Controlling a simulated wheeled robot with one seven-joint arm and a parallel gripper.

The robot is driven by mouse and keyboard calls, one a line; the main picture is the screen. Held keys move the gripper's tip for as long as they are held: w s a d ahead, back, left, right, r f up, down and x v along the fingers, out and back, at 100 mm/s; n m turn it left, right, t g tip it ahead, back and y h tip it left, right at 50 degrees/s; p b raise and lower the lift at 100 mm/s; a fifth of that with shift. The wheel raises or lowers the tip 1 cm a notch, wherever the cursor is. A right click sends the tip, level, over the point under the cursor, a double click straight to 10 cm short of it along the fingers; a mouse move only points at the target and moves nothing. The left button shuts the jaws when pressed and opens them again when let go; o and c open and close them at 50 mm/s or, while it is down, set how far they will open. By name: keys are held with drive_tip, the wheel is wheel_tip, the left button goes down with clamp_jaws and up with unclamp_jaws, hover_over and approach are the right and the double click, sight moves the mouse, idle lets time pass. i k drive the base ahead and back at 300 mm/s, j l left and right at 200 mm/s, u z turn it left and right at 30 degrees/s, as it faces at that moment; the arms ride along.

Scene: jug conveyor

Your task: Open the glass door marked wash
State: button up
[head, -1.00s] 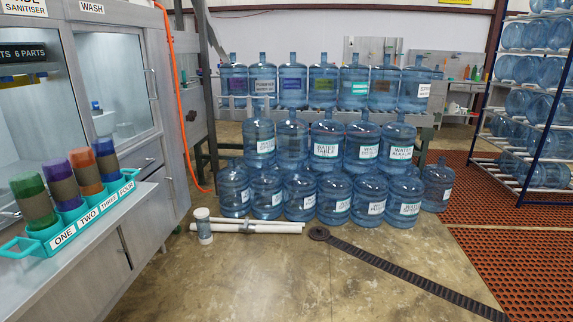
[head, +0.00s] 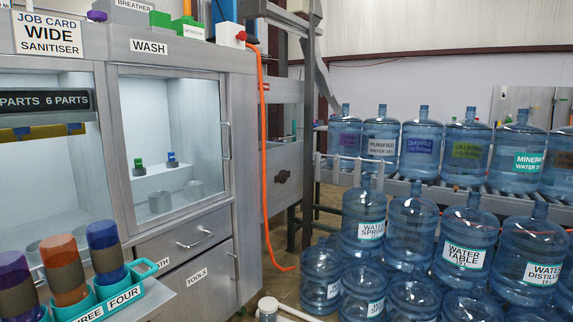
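The glass door marked wash (head: 171,150) is on the grey metal cabinet in the left half of the head view. It is shut, and its WASH label (head: 149,47) is on the frame above. A vertical metal handle (head: 226,140) is at the door's right edge. My gripper is not in view.
A teal caddy (head: 110,300) with coloured cups stands at the lower left, in front of the cabinet. An orange hose (head: 264,160) hangs right of the door. Large blue water jugs (head: 412,230) fill the right side. Drawers (head: 190,238) are below the door.

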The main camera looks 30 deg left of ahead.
sight(112, 70)
drive_tip(key=i+u, duration=0.25)
drive_tip(key=i, duration=0.7)
drive_tip(key=i+l+u, duration=0.1)
drive_tip(key=i+u, duration=0.15)
drive_tip(key=i, duration=0.7)
